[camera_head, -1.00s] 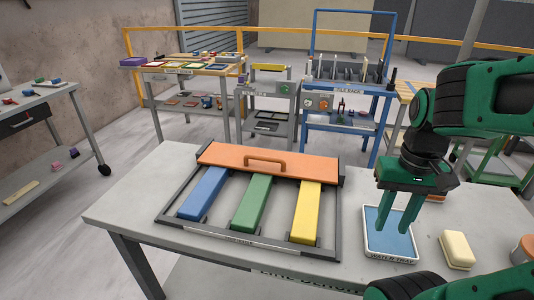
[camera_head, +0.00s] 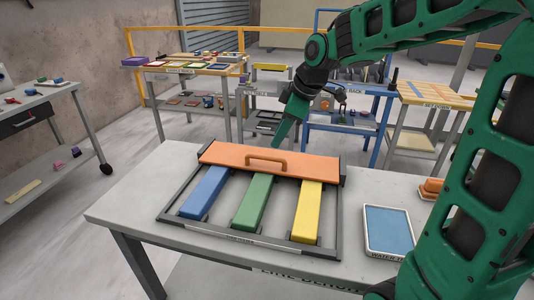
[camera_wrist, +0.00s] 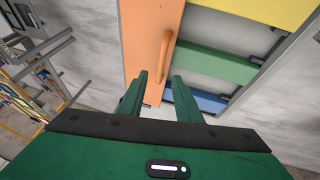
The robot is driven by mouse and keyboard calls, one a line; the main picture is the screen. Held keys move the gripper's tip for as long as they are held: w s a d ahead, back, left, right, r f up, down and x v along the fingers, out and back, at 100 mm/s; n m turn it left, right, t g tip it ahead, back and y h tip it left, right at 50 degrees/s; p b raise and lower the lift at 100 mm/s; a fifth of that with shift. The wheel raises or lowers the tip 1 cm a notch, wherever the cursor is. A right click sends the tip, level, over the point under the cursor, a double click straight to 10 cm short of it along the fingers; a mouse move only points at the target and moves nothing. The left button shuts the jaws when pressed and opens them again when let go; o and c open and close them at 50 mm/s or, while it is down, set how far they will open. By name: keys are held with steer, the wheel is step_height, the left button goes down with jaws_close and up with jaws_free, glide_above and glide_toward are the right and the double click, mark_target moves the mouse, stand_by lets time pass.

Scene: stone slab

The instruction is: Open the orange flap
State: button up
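The orange flap (camera_head: 226,153) lies flat across the far end of a dark frame (camera_head: 163,213) on the grey table. An orange bar handle (camera_head: 268,162) stands up on it. Blue (camera_head: 205,192), green (camera_head: 254,202) and yellow (camera_head: 307,212) bars run from the flap toward the near edge of the frame. My gripper (camera_head: 288,133) is just beyond and above the flap's far edge, pointing down. In the wrist view its two fingers (camera_wrist: 158,95) are apart with nothing between them, and the handle (camera_wrist: 165,56) lies ahead of them, apart from the fingertips.
A water tray with a blue surface (camera_head: 389,227) sits right of the frame. An orange block (camera_head: 431,187) lies near the table's right edge. Workbenches and a blue rack stand behind the table. The table left of the frame is clear.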

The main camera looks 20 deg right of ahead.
mark_target(270, 158)
steer(key=x, duration=0.8)
steer(key=shift+w+f, duration=0.1)
steer(key=shift+f, duration=0.15)
jaws_close()
